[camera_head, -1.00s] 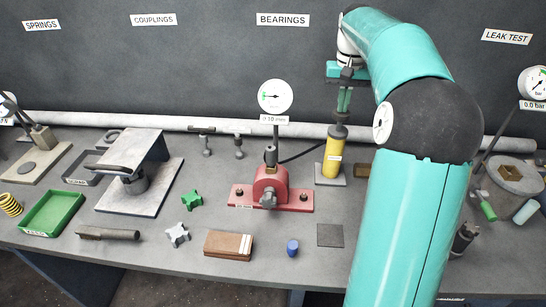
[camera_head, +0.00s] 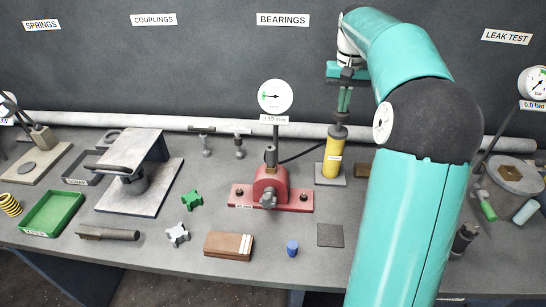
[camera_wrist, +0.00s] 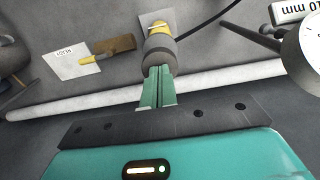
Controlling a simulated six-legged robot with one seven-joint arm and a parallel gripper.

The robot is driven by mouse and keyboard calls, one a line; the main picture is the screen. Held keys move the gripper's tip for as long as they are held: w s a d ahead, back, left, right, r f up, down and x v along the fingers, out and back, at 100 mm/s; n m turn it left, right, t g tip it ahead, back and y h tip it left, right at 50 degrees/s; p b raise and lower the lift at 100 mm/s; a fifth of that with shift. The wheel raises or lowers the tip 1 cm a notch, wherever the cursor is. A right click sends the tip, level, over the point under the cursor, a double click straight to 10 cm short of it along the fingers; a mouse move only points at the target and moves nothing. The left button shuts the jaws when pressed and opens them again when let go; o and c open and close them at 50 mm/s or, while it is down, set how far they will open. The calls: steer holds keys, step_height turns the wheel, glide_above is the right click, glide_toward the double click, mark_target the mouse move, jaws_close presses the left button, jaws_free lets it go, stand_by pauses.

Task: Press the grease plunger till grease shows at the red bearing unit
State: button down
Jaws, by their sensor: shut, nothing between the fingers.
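The red bearing unit (camera_head: 270,184) sits on a red base plate in the middle of the bench, and I make out no grease on it at this size. The yellow grease pump (camera_head: 331,162) stands upright on a light plate to its right, with a dark plunger knob (camera_head: 340,132) on top. My gripper (camera_head: 343,112) is shut and points down, its fingertips at the knob. In the wrist view my green fingers (camera_wrist: 158,75) meet the grey knob (camera_wrist: 158,48), with the yellow body behind it. The fingertips hide part of the knob.
A dial gauge (camera_head: 275,97) stands on a post behind the bearing unit. A dark hose (camera_head: 302,153) runs from the pump towards the unit.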

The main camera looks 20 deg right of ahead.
steer(key=shift+f, duration=0.1)
stand_by(0.4)
steer(key=shift+f, duration=1.15)
steer(key=shift+r, duration=1.4)
steer(key=shift+a, duration=0.1)
